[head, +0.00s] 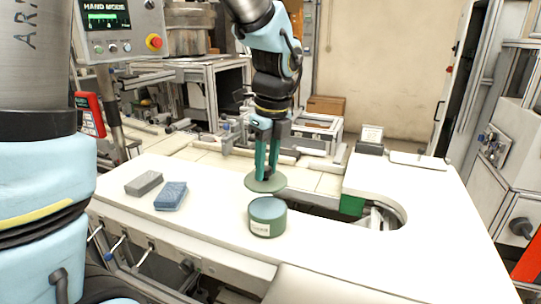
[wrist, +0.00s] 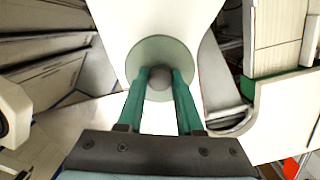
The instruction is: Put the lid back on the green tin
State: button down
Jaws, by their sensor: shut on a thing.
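The green tin (head: 267,221) stands upright on the white worktop, with a pale label on its side and a bluish round top showing, no lid on it. My gripper (head: 266,174) is shut on the knob of the round grey-green lid (head: 265,183), which is level and appears just behind the tin in the head view. How high the lid is above the worktop is hard to tell. In the wrist view the lid (wrist: 160,50) lies under the green fingers of my gripper (wrist: 159,75), with its grey knob between them. The tin does not show in the wrist view.
A grey block (head: 144,183) and a blue sponge-like block (head: 171,195) lie on the worktop (head: 330,245) left of the tin. A curved cut-out with a green block (head: 352,205) at its edge is to the right. The worktop right of the tin is clear.

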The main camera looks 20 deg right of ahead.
aim_at(269, 180)
jog(key=shift+s+d+f, duration=0.1)
jog(key=shift+d+f, duration=0.05)
jog(key=shift+f, duration=0.1)
notch_tip(269, 180, down, 4)
jog(key=b, duration=0.4)
jog(key=shift+b, duration=0.4)
jog(key=shift+f+b, duration=0.3)
jog(key=shift+f, duration=0.65)
jog(key=shift+r+p, duration=0.1)
jog(key=shift+p, duration=0.45)
jog(key=shift+f+p, duration=0.25)
jog(key=shift+p, duration=0.2)
dwell(1.5)
grip_release()
dwell(0.6)
jog(key=shift+r, duration=0.1)
